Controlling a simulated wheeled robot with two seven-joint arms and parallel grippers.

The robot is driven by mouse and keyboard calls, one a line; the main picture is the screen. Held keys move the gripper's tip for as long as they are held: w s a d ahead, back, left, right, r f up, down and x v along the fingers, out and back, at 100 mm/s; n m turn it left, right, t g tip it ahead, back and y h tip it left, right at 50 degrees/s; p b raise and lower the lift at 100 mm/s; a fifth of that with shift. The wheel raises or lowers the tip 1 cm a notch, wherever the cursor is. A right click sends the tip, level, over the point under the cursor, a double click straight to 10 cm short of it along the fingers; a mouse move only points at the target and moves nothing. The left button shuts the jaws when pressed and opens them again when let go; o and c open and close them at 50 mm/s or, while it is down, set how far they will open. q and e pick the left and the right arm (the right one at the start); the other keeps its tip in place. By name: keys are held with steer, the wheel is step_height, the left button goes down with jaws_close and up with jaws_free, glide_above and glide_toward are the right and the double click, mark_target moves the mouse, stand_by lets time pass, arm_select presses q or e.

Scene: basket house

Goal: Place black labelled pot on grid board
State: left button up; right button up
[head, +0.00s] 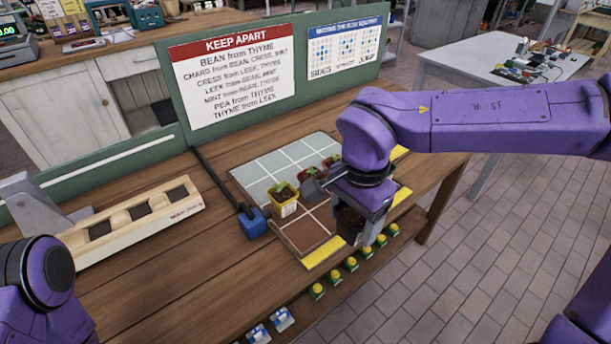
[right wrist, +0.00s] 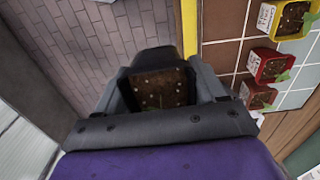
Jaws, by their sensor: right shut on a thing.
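My right gripper (head: 362,215) is shut on the black pot (head: 349,220), holding it at the front right part of the grid board (head: 308,232). In the right wrist view the black pot (right wrist: 158,87) sits between the fingers, filled with brown soil with pale specks. Its label is not visible. The wrist view shows the pot over floor, beside the yellow edge strip of the board (right wrist: 226,52). The board has pale grey-green and brown squares. Only a purple part of my left arm shows at the lower left; its gripper is not in view.
A yellow pot (head: 284,202) and red pots (head: 309,174) stand on the board. A blue block with a dark rod (head: 252,222) lies left of it. A wooden tray (head: 138,215) is farther left. Several yellow-topped items (head: 335,276) line a lower ledge. A KEEP APART sign (head: 235,78) stands behind.

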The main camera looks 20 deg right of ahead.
steer(key=w+a+f+p, duration=0.1)
steer(key=w+a+f, duration=0.2)
steer(key=w, duration=0.4)
glide_toward(305, 232)
steer(key=shift+s+d+f, duration=0.15)
steer(key=shift+s+f, duration=0.25)
steer(key=shift+s, duration=0.05)
steer(key=shift+w+f, duration=0.2)
steer(key=shift+f, duration=0.05)
steer(key=f, duration=0.4)
steer(key=shift+w+a, duration=0.2)
steer(key=shift+w, duration=0.15)
arm_select(q)
steer(key=shift+s+r, duration=0.3)
steer(key=shift+r, duration=0.55)
arm_select(e)
steer(key=shift+s, duration=0.1)
steer(key=o, duration=0.8)
steer(key=shift+f, duration=0.1)
step_height(305, 232, up, 12)
steer(key=shift+r, duration=0.2)
